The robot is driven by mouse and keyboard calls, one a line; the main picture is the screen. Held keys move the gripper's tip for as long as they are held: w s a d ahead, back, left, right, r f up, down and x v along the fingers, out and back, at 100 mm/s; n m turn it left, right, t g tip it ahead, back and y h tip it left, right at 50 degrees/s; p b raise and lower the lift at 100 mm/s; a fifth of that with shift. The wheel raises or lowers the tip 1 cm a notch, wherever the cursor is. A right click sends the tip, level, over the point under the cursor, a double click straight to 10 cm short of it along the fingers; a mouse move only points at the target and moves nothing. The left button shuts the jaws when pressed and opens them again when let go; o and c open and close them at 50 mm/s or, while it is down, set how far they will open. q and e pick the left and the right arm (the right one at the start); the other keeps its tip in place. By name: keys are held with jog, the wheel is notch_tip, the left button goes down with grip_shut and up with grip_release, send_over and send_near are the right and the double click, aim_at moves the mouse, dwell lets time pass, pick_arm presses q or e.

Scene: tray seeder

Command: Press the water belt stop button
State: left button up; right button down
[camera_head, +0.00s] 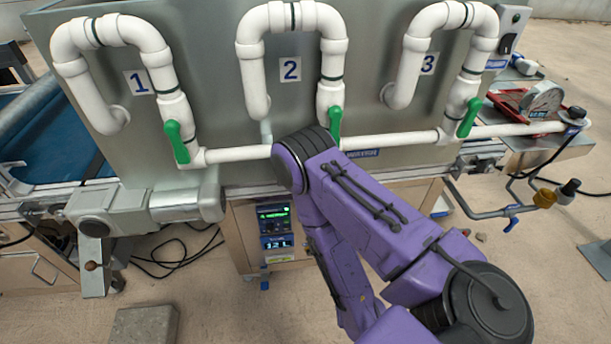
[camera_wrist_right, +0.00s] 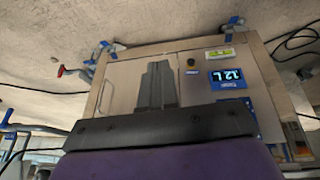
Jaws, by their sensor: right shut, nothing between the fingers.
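The water belt's control panel (camera_head: 275,228) is on the front of a wooden cabinet below the piped tank, with a green-lit display and a blue display. In the right wrist view the blue display (camera_wrist_right: 226,77) is on the cabinet face, right of my fingers. A small dark round button or knob (camera_wrist_right: 191,62) sits left of a yellow label; I cannot read whether it is the stop button. My right gripper (camera_wrist_right: 158,68) is shut and empty, its fingers in front of the cabinet door; contact cannot be judged. In the head view my purple forearm hides it.
The grey tank (camera_head: 210,75) carries white pipes and green valve handles (camera_head: 177,142). A blue belt (camera_head: 50,135) is at the left. A brass-and-black valve (camera_head: 558,193) and thin pipe stick out at the right. Black cables (camera_head: 165,255) lie on the floor.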

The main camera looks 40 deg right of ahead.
aim_at(287, 228)
jog(key=w+f+t+y+b, duration=0.1)
jog(key=w+f+t+b, duration=0.2)
jog(key=w+f+b, duration=0.35)
jog(key=w+f+t+y+b, duration=0.1)
jog(key=w+f+t+b, duration=0.2)
jog(key=w+b, duration=0.55)
jog(key=w+n+t+y+b, duration=0.2)
jog(key=w+t+y+b, duration=0.3)
jog(key=b, duration=1.3)
jog(key=w+t, duration=0.1)
jog(key=w, duration=0.3)
jog(key=shift+w+a+r+t, duration=0.2)
jog(key=shift+w+t, duration=0.15)
jog(key=shift+t, duration=0.05)
jog(key=w+d, duration=0.4)
jog(key=w, duration=0.3)
jog(key=shift+w+d, duration=0.25)
jog(key=shift+d, duration=0.05)
jog(key=shift+w+p, duration=0.1)
jog(key=shift+p, duration=0.3)
